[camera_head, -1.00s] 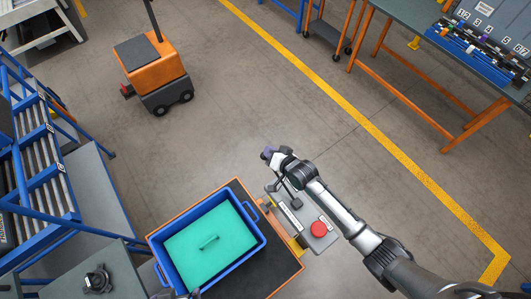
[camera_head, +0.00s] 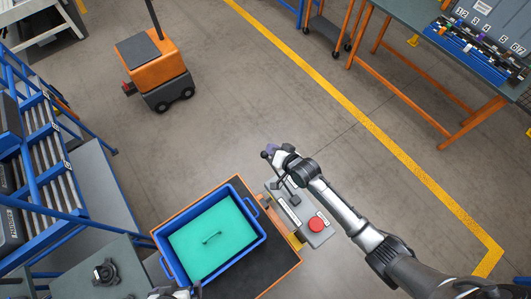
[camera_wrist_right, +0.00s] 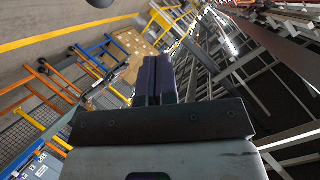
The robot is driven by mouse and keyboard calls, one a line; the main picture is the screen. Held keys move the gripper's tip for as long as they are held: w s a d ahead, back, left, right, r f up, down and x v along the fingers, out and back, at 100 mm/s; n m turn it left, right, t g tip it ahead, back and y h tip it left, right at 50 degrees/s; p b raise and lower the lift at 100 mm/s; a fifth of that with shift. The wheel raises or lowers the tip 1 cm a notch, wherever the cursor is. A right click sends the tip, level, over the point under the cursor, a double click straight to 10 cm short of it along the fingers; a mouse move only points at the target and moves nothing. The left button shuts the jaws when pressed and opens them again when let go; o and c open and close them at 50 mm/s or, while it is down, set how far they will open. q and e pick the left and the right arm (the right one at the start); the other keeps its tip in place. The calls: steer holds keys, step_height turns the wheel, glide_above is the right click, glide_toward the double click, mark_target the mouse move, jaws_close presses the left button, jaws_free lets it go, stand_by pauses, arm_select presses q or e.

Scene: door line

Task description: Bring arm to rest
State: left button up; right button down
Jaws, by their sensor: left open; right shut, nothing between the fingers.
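My right arm reaches in from the lower right in the head view. Its gripper (camera_head: 268,152) is over bare floor, just beyond the control box with the red button (camera_head: 317,224). In the right wrist view its two dark fingers (camera_wrist_right: 160,80) lie together with nothing between them. My left gripper (camera_head: 176,293) shows only in part at the bottom edge of the head view, near the front of the blue bin (camera_head: 262,242). Its fingers are mostly cut off by the frame, and I see nothing held in it.
A blue rack (camera_head: 60,205) and a grey bench (camera_head: 75,270) are at left. An orange mobile cart (camera_head: 155,65) stands beyond. The middle floor is clear.

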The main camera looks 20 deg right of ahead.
stand_by(0.4)
steer(key=f+n+g, duration=0.1)
steer(key=s+f+n+g, duration=0.1)
steer(key=s+f+n+g+h, duration=0.1)
steer(key=shift+d, duration=0.25)
steer(key=s+d+r+n+g+h, duration=0.25)
steer(key=s+r+n, duration=0.25)
steer(key=s+r, duration=0.65)
steer(key=s+d+f+g, duration=0.1)
steer(key=s, duration=0.8)
steer(key=s+f+m+g+h, duration=0.1)
steer(key=s+g, duration=0.1)
steer(key=s, duration=0.8)
steer(key=shift+s+d+f+m, duration=0.15)
steer(key=shift+d+f+m, duration=0.15)
steer(key=shift+d+f, duration=0.1)
